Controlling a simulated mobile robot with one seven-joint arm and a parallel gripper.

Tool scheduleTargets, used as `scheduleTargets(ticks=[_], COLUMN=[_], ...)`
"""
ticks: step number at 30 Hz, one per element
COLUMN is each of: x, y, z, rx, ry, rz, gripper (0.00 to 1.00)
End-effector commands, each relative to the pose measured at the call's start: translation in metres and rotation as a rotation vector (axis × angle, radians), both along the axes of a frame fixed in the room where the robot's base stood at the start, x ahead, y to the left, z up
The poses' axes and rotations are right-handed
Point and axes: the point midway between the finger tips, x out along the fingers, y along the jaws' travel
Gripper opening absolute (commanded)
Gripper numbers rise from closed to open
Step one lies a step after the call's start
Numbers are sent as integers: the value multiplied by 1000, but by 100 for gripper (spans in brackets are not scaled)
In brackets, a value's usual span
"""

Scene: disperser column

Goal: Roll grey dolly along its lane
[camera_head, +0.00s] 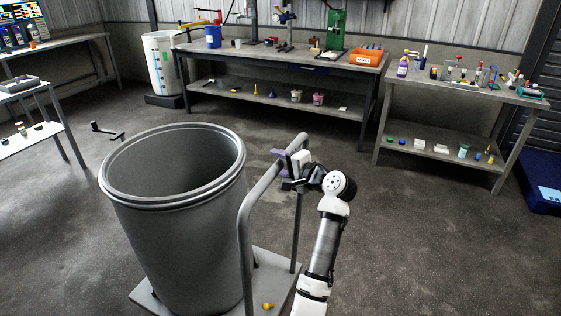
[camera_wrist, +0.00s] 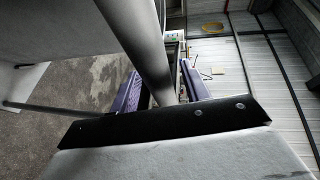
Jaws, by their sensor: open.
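The grey dolly has a flat deck (camera_head: 262,277) and an upright tubular handle (camera_head: 246,235). A large grey open drum (camera_head: 180,235) stands upright on the deck. My gripper (camera_head: 284,168) is at the handle's top bar, to the right of the drum. In the wrist view the handle's grey bar (camera_wrist: 140,45) runs between my two purple fingers (camera_wrist: 160,75). The fingers are open around the bar. Whether they touch it cannot be told. My arm hides part of the deck's right side. No lane markings are clear on the floor.
A small yellow item (camera_head: 268,306) lies on the deck. A workbench (camera_head: 280,60) with tools stands at the back, beside a white barrel (camera_head: 160,62). Open concrete floor (camera_head: 430,240) lies right of the dolly.

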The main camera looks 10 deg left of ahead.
Motion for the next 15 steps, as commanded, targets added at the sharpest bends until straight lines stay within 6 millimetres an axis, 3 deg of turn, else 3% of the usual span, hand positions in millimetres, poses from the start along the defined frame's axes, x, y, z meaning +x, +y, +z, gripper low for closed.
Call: scheduleTargets(ticks=[8,15], x=[1,1], y=[1,1], z=[-1,-1], rx=[0,0], ry=[0,0], rz=[0,0], gripper=[47,17])
